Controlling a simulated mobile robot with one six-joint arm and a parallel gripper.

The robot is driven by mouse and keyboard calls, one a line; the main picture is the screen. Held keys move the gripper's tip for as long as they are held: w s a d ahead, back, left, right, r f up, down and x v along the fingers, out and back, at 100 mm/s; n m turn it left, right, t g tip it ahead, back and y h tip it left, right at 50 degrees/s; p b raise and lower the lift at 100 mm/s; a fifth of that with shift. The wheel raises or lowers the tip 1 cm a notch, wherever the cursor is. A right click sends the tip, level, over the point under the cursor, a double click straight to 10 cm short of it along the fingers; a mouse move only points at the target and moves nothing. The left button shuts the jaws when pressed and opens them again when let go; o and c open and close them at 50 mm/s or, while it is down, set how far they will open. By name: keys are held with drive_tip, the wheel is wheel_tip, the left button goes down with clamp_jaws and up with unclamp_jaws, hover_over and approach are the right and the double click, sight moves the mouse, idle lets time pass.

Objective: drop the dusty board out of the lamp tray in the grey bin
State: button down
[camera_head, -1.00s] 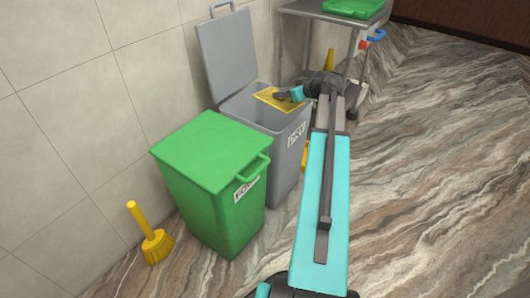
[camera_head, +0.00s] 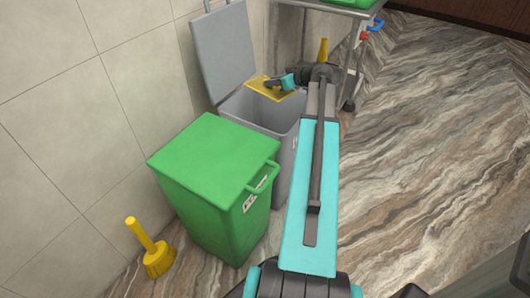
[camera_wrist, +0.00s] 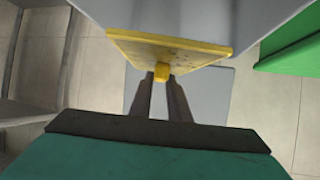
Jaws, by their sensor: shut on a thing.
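The dusty board (camera_head: 268,90) is a flat yellow piece with dark specks, held over the open mouth of the grey bin (camera_head: 262,115). My gripper (camera_head: 280,83) is shut on the board. In the wrist view, the two fingers of my gripper (camera_wrist: 162,78) close on a small yellow knob of the board (camera_wrist: 165,50), with dark specks on its face. The grey bin's lid (camera_head: 222,50) stands open against the wall. The inside of the bin is partly hidden by the board and my arm. The lamp tray cannot be made out.
A green bin (camera_head: 215,160) with a closed lid stands in front of the grey bin. A yellow brush (camera_head: 153,250) leans by the wall. A metal trolley (camera_head: 345,10) with a green thing on top stands behind. The marbled floor (camera_head: 430,150) at right is clear.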

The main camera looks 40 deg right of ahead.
drive_tip(key=shift+s+d, duration=0.2)
drive_tip(key=shift+d, duration=0.05)
drive_tip(key=shift+f, duration=0.45)
drive_tip(key=shift+s+f+b, duration=0.1)
drive_tip(key=shift+f+b, duration=0.8)
drive_tip(key=shift+f, duration=1.65)
drive_tip(key=c, duration=1.6)
unclamp_jaws()
drive_tip(key=shift+s+r, duration=0.1)
drive_tip(key=p+v, duration=0.2)
drive_tip(key=v, duration=1.1)
drive_tip(key=shift+s+r, duration=0.1)
drive_tip(key=shift+s, duration=0.15)
